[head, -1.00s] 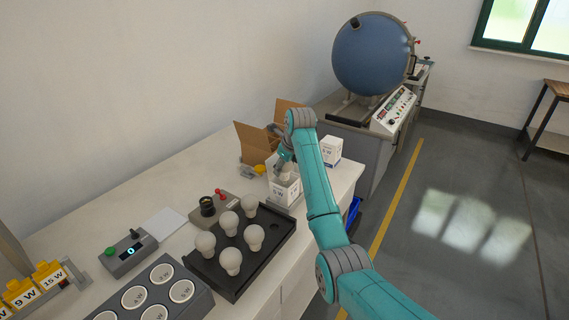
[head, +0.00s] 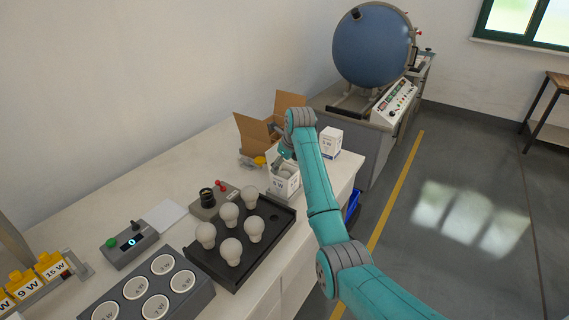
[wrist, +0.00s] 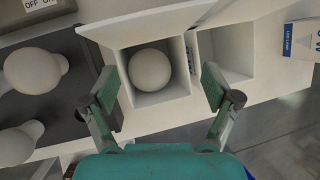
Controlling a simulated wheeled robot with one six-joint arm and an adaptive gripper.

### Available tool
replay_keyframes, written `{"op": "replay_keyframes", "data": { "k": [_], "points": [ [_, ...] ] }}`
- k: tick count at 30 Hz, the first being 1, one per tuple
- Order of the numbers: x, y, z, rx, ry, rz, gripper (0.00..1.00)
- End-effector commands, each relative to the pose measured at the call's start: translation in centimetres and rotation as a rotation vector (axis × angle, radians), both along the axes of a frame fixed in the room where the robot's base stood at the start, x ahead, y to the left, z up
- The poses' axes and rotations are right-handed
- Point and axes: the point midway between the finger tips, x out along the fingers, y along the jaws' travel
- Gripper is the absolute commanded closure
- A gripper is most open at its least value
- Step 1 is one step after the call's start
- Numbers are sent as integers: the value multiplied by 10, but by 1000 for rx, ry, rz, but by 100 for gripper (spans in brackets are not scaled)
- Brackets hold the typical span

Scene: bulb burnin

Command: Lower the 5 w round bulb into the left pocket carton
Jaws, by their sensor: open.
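The round bulb (wrist: 150,70) sits inside the left pocket of the white carton (wrist: 186,100) in the wrist view. The carton's right pocket (wrist: 228,55) looks empty. In the head view the white carton (head: 284,188) stands near the right end of the bench, with a pale bulb top just showing in it. My gripper (wrist: 160,88) is open above the carton, one finger on each side of the bulb's pocket, apart from the bulb. In the head view the gripper (head: 284,158) is partly hidden by my arm.
A black tray (head: 276,216) with several bulbs is left of the carton. A closed white box (head: 330,141) and an open cardboard box (head: 254,133) stand behind. A grey block with labelled round sockets (head: 205,301) is at the front. The bench edge lies close to the carton's right.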

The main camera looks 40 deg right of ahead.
Motion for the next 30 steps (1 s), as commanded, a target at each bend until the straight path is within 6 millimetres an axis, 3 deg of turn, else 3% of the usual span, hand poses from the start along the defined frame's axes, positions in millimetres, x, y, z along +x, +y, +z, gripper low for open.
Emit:
{"op": "replay_keyframes", "data": {
  "k": [7, 21, 30],
  "points": [
    [-7, 1, 18, -1, -3, 0, 12],
    [-42, 6, 95, -1, -2, 0, 12],
    [-49, 7, 110, 0, 0, 0, 12]
  ]
}}
